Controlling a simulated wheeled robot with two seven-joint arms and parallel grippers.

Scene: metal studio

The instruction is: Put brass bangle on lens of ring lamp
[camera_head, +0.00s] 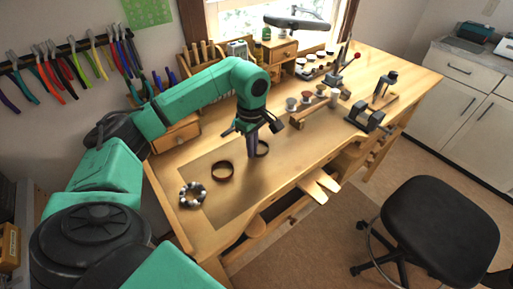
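My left arm reaches over the wooden bench, with its gripper (253,153) pointing down near the bench top. A dark ring (265,149) shows just behind and right of the fingers; I cannot tell whether they touch it. A dark reddish-brown ring (223,171) lies flat to the left of the gripper. I cannot tell for sure which ring is the brass bangle. The finger opening is too small to make out. My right gripper is not in view.
The workbench (215,222) has clear room around the rings. A wooden rack with small cups (313,103) and a dark vise-like tool (365,117) stand to the right. A dark lamp head (297,22) hangs by the window. A black stool (440,225) stands on the floor.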

